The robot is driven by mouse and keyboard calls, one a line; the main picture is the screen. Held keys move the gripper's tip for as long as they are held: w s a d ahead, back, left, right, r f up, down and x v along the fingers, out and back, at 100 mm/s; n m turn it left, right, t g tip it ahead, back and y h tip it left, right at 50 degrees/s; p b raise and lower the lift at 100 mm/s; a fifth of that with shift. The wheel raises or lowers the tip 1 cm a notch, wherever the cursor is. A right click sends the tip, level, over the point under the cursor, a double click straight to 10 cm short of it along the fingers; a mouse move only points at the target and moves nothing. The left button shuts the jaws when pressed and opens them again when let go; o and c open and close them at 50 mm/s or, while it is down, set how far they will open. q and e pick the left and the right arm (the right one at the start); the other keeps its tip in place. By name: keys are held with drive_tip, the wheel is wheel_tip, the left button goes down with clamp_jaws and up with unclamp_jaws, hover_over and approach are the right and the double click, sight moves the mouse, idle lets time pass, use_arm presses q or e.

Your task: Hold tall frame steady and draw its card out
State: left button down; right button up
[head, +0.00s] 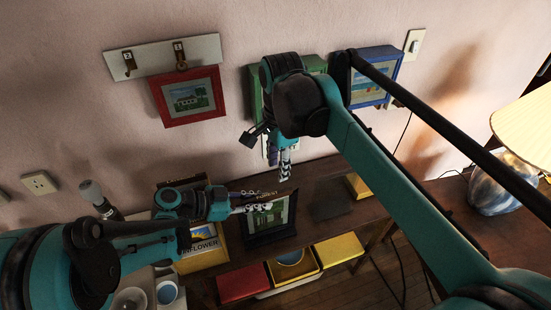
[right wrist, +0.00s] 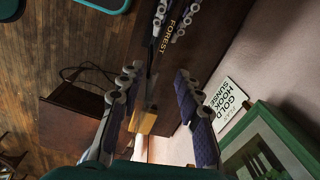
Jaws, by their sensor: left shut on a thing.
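The tall dark frame (head: 282,233) stands on the brown wooden cabinet top, with a green picture inside. A card edge lettered "FOREST" (head: 266,196) shows at its top, and the lettering also shows in the right wrist view (right wrist: 168,37). My left gripper (head: 262,207) is shut on the frame from the left, near its top; its fingers also show in the right wrist view (right wrist: 174,20). My right gripper (head: 284,176) points down just above the frame. In the right wrist view its fingers (right wrist: 155,105) are apart, with nothing held between them.
Red (head: 190,96), green (head: 255,108) and blue (head: 375,78) frames are on the wall behind. A lamp (head: 500,185) stands far right.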

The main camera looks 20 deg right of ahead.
sight(276, 193)
drive_tip(key=shift+m+g, duration=0.3)
drive_tip(key=shift+m, duration=0.5)
drive_tip(key=f, duration=1.1)
drive_tip(key=shift+w+a+f, duration=0.15)
drive_tip(key=shift+w, duration=0.25)
drive_tip(key=shift+c, duration=0.2)
clamp_jaws()
